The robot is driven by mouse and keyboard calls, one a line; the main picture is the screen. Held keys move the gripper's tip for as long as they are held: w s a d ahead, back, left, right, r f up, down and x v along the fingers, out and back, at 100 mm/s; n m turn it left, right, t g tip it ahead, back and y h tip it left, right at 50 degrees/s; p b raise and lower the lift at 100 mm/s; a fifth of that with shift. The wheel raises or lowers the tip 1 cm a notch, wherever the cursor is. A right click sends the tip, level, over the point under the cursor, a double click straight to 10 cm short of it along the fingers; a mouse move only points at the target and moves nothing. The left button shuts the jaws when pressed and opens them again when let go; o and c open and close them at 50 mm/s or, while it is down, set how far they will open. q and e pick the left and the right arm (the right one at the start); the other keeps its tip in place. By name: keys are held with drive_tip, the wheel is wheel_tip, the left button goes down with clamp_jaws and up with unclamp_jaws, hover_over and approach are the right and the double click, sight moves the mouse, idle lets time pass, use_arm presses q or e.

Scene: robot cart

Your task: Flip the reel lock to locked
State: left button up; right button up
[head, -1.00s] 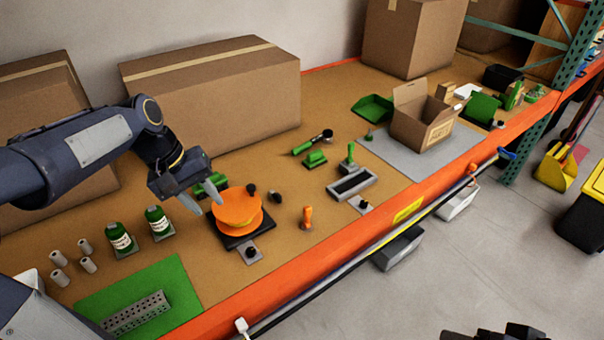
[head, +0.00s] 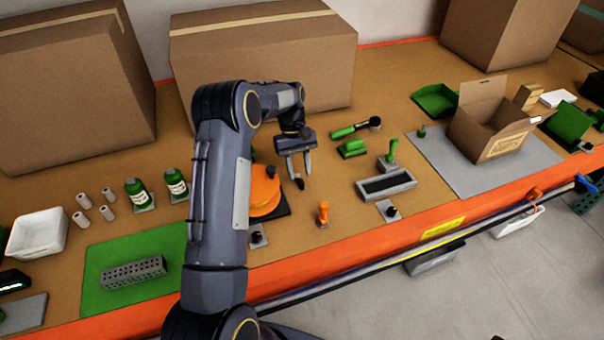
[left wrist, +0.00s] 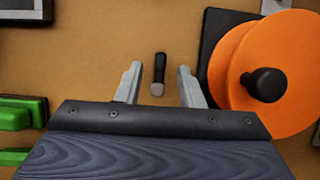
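The orange reel (head: 264,192) sits on a dark square base and is partly hidden behind my left arm. In the left wrist view the reel (left wrist: 285,60) is at the right, with a black knob (left wrist: 265,85) on it. A small black lever with a grey end (left wrist: 159,74) is beside the reel, possibly the reel lock. It also shows in the head view as a dark piece (head: 300,184) by the fingers. My left gripper (head: 299,174) is open, its fingers either side of the lever in the wrist view. Contact cannot be told. My right gripper is out of view.
An orange-handled tool (head: 323,214) and a grey tray (head: 386,186) stand right of the reel. A green block (head: 352,148) and a green-handled tool (head: 350,130) lie behind. Bottles (head: 138,194) stand to the left. Large cardboard boxes (head: 262,60) line the back.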

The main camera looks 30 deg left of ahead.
sight(299, 180)
use_arm(q)
drive_tip(key=shift+x, duration=1.3)
clamp_jaws()
